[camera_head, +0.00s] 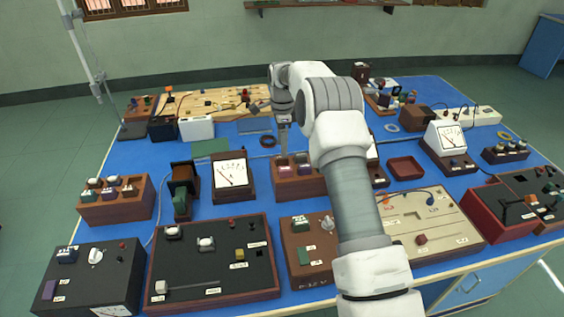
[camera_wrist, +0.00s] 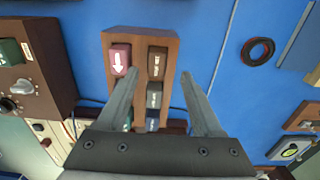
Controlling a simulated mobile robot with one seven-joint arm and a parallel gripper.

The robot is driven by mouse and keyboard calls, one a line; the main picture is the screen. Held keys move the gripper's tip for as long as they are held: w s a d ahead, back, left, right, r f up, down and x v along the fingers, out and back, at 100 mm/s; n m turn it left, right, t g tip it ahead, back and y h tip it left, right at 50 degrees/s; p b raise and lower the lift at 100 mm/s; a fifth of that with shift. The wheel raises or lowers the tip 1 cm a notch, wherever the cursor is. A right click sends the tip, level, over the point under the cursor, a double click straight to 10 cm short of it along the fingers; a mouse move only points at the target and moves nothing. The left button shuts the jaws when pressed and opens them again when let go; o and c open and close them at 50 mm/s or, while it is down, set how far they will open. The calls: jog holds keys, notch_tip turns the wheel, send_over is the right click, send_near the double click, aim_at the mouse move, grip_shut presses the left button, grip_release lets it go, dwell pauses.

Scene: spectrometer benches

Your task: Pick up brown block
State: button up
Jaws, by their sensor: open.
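A dark brown block (camera_wrist: 157,62) with pale lettering sits in the top right slot of a wooden holder (camera_wrist: 140,35) in the wrist view. A pinkish-red block (camera_wrist: 120,58) with a white arrow is left of it, and a grey block (camera_wrist: 153,94) is below it. My gripper (camera_wrist: 158,75) is open over the holder, its fingertips either side of the brown block, with nothing between them held. In the head view my gripper (camera_head: 284,148) points down above the holder (camera_head: 297,186); I cannot pick out the brown block there.
A white-faced meter (camera_head: 231,172) stands left of the holder. A black panel box (camera_head: 212,265) is in front at left, and an open red-brown tray (camera_head: 405,168) is to the right. A dark ring (camera_wrist: 257,52) lies on the blue bench. Many devices and wires crowd the bench.

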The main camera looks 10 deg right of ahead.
aim_at(282, 162)
jog(key=f, duration=0.4)
jog(key=shift+s, duration=0.25)
grip_shut()
